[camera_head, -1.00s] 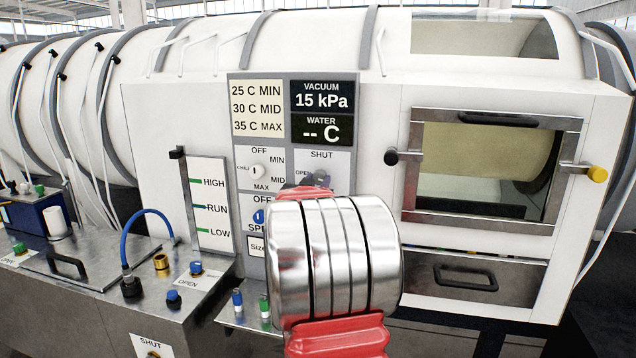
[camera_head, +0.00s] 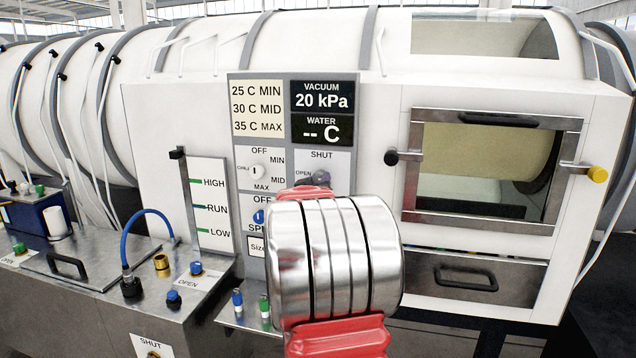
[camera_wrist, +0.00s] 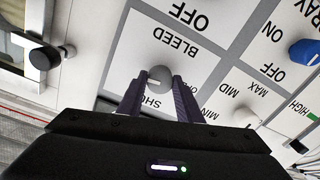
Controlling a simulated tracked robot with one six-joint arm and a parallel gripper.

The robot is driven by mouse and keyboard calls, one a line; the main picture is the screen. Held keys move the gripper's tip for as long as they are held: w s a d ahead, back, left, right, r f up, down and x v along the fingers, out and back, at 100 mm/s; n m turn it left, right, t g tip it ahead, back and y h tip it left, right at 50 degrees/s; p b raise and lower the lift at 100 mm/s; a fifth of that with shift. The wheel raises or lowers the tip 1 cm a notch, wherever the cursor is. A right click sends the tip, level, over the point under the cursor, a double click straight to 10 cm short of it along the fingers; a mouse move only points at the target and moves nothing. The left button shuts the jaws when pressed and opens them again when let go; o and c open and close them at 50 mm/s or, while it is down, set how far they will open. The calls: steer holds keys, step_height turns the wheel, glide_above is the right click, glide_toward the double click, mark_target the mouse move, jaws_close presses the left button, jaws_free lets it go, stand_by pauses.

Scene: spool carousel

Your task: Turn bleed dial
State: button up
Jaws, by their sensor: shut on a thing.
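The bleed dial (camera_wrist: 159,75) is a small round grey knob on a white panel, upside down in the wrist view. Its panel carries the words BLEED and SHUT. My gripper (camera_wrist: 159,88) has its two dark fingers on either side of the dial, closed on it. In the head view my thick silver and red arm hides most of the dial and gripper; the panel's SHUT and OPEN labels (camera_head: 321,155) show above it. The dial's pointer direction is not clear. The vacuum display (camera_head: 322,97) reads 20 kPa.
The white chill dial (camera_head: 258,171) is left of the bleed panel. A blue spray dial (camera_wrist: 303,52) lies at the wrist view's right. A door handle with a black knob (camera_wrist: 43,57) stands out at the left. A windowed door (camera_head: 420,213) is right of my arm.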

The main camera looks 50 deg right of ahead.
steer(key=o, duration=0.8)
steer(key=shift+w+a+f, duration=0.15)
steer(key=shift+w+f, duration=0.1)
steer(key=shift+c, duration=0.2)
steer(key=shift+o, duration=1.4)
steer(key=shift+s+r, duration=0.1)
steer(key=shift+r, duration=0.05)
steer(key=shift+s, duration=0.1)
steer(key=v, duration=1.3)
steer(key=shift+a, duration=0.3)
